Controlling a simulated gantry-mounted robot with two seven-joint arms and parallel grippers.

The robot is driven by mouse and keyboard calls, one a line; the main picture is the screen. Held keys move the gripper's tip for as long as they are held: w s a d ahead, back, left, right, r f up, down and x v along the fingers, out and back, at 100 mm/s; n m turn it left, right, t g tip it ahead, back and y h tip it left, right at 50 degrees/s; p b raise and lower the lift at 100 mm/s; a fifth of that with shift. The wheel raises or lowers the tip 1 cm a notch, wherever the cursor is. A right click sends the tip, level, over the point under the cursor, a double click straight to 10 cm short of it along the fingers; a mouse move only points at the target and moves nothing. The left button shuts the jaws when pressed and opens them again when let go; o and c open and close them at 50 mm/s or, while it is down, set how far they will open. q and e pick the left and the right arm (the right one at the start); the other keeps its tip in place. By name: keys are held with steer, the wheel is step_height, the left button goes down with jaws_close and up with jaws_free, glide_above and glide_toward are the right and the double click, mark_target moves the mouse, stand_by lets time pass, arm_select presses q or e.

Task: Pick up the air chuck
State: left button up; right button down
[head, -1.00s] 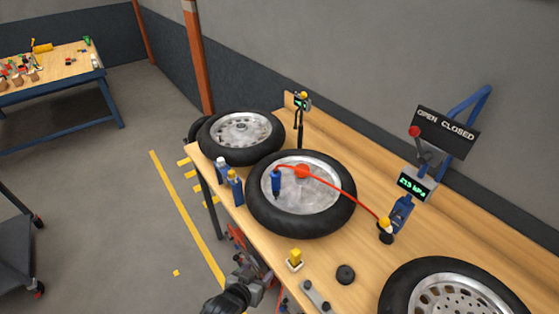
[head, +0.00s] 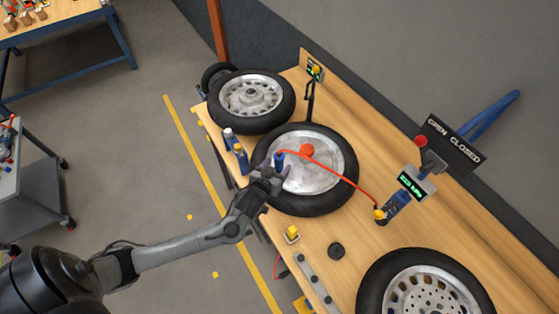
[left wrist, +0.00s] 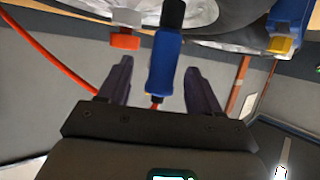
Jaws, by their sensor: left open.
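The air chuck (head: 279,159) has a blue body and stands over the middle wheel (head: 330,182), with a red hose (head: 345,178) running from it toward the gauge post. My left gripper (head: 272,170) is at the chuck, over the wheel's near left side. In the left wrist view, the chuck's blue body (left wrist: 163,65) with a black end lies between my two open fingers (left wrist: 158,75). Gaps show on both sides, and the fingers do not appear to touch it. The gripper hides part of the chuck in the head view. My right gripper is not in view.
An orange-red knob (head: 306,150) is beside the chuck. Other wheels lie at the back (head: 252,95) and front right (head: 425,285). A gauge post (head: 411,185) stands right of the middle wheel.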

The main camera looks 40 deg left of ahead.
mark_target(277, 163)
arm_select(q)
steer(key=shift+a+r+p+x, duration=0.1)
steer(key=shift+p+x, duration=0.15)
steer(key=shift+x, duration=0.55)
steer(key=shift+a+r+p+x, duration=0.15)
steer(key=shift+p+x, duration=0.1)
steer(key=shift+x, duration=0.5)
steer(key=shift+a+r+p+x, duration=0.1)
steer(key=shift+p+x, duration=0.15)
steer(key=shift+x, duration=0.55)
steer(key=shift+w+f, duration=0.3)
steer(key=shift+w, duration=0.15)
steer(key=shift+c, duration=0.3)
steer(key=c, duration=1)
steer(key=shift+c, duration=0.2)
steer(key=shift+r, duration=0.15)
